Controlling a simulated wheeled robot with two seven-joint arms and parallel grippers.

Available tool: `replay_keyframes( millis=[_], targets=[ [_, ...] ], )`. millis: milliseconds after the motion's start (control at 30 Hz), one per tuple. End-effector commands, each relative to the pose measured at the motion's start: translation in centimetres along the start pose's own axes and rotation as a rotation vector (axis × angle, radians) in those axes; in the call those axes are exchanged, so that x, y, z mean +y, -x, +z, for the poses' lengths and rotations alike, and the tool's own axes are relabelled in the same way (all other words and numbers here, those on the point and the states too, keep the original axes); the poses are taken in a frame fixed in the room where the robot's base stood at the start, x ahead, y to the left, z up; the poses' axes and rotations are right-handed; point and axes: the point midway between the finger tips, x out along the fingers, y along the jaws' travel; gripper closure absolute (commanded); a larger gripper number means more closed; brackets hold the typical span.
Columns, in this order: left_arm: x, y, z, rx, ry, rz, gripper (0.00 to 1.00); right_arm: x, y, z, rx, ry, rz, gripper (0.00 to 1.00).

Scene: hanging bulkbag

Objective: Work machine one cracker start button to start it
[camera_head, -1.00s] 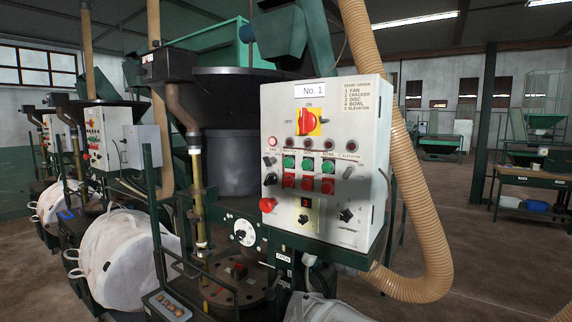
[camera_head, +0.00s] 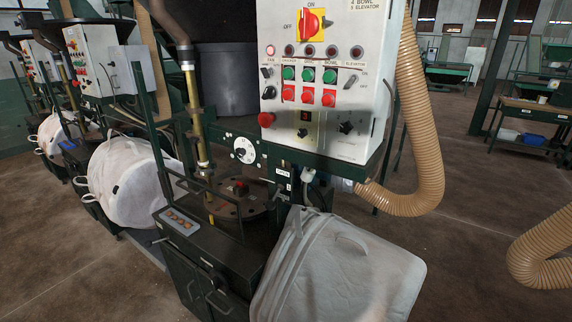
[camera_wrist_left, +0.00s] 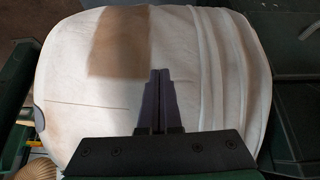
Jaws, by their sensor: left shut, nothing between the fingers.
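The control panel of machine one (camera_head: 322,125) is a white box seen in the head view, its top cut off by the frame. It has a row of green buttons above red ones; the leftmost green button (camera_head: 288,74), under the label that seems to read cracker, sits above a red button (camera_head: 288,93). The red-and-yellow main switch (camera_head: 311,24) is above them, and a red knob (camera_head: 266,119) is at lower left. My left gripper (camera_wrist_left: 160,72) is shut and empty in the left wrist view, in front of a white bulk bag (camera_wrist_left: 90,100). Neither gripper shows in the head view.
A white bag (camera_head: 340,265) hangs below the panel. A ribbed tan hose (camera_head: 428,150) curves down right of the panel, and another hose (camera_head: 545,250) lies at far right. More machines and bags (camera_head: 125,185) stand at left. Open floor lies at right.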

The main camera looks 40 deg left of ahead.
Motion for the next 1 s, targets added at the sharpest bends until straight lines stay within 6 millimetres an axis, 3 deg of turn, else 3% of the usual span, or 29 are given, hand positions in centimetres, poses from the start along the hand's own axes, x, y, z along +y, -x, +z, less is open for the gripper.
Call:
replay_keyframes(
  millis=[100,267,567,800,1000],
  targets=[
    [0.1,2.1,-4.9,0.079,0.037,0.005,1.00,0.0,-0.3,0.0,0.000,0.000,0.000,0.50],
    [0.0,5.3,-10.9,0.187,0.092,0.015,1.00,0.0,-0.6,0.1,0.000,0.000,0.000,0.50],
    [-1.1,13.2,-22.9,0.476,0.244,0.064,1.00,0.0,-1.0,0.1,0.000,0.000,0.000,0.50],
    [-2.6,21.1,-31.8,0.754,0.388,0.148,1.00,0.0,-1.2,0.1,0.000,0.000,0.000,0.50],
    [-4.0,28.8,-37.8,0.992,0.501,0.250,1.00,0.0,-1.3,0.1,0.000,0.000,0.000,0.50]
  ],
)
